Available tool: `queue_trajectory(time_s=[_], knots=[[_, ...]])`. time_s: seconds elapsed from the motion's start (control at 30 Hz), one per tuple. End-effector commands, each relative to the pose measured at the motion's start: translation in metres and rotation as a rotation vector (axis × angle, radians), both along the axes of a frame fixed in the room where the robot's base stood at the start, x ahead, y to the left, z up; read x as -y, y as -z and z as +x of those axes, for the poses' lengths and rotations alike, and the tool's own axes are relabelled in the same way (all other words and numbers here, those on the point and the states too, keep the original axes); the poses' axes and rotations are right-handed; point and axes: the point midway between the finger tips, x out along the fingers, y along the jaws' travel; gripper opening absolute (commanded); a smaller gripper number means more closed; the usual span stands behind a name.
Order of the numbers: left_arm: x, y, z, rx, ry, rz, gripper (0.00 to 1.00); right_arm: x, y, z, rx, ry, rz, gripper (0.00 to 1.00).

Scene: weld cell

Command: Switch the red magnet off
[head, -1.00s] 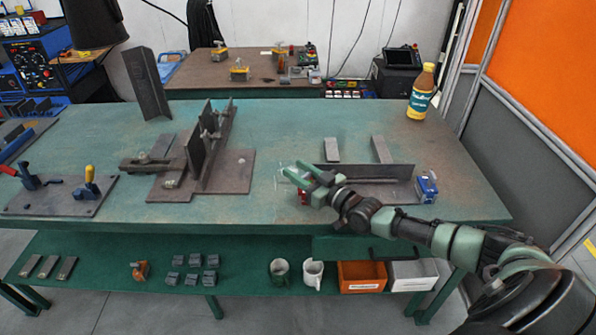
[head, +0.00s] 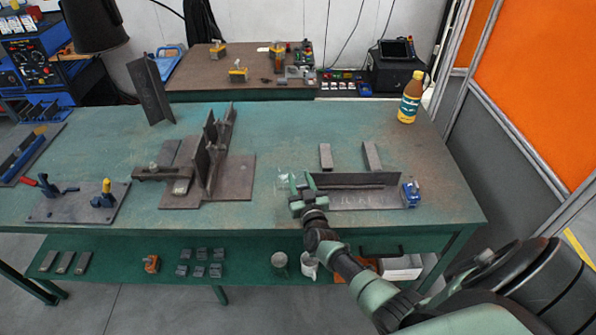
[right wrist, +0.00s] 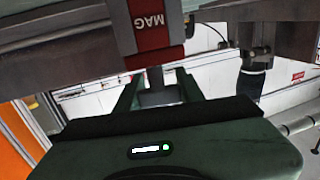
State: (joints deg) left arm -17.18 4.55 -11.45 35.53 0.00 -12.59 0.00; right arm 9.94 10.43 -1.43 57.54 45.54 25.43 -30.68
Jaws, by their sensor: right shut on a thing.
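The red magnet (right wrist: 150,28), marked MAG, shows at the top of the right wrist view. A grey block-like part (right wrist: 158,90) below its red face sits between the fingers of my right gripper (right wrist: 158,94), which is shut on it. Whether this part is turned on or off I cannot tell. In the head view my right gripper (head: 303,187) is at the left end of a dark steel angle piece (head: 355,181) on the green table, and it hides the red magnet there. A blue magnet (head: 411,194) sits at the angle's right end. My left gripper is not in view.
Two short steel bars (head: 372,156) lie behind the angle. A steel fixture with upright plates (head: 233,180) stands to the left, and a plate with toggle clamps (head: 76,205) is farther left. A bottle (head: 410,98) stands at the back right. The table front beside the fixture is clear.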

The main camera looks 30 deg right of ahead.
Motion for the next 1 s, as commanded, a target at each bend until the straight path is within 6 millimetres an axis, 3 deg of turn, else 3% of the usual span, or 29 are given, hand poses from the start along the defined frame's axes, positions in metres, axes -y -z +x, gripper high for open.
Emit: queue_trajectory(time_s=[0.4,0.97,1.0], knots=[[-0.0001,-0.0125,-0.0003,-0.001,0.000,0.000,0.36,0.0053,-0.0022,-0.0008,0.003,0.203,-0.001,0.00],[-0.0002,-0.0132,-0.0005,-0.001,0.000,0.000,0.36,0.0082,-0.0038,-0.0011,0.007,0.236,-0.006,0.00],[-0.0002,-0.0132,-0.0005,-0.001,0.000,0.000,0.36,0.0082,-0.0039,-0.0011,0.007,0.236,-0.006,0.41]])
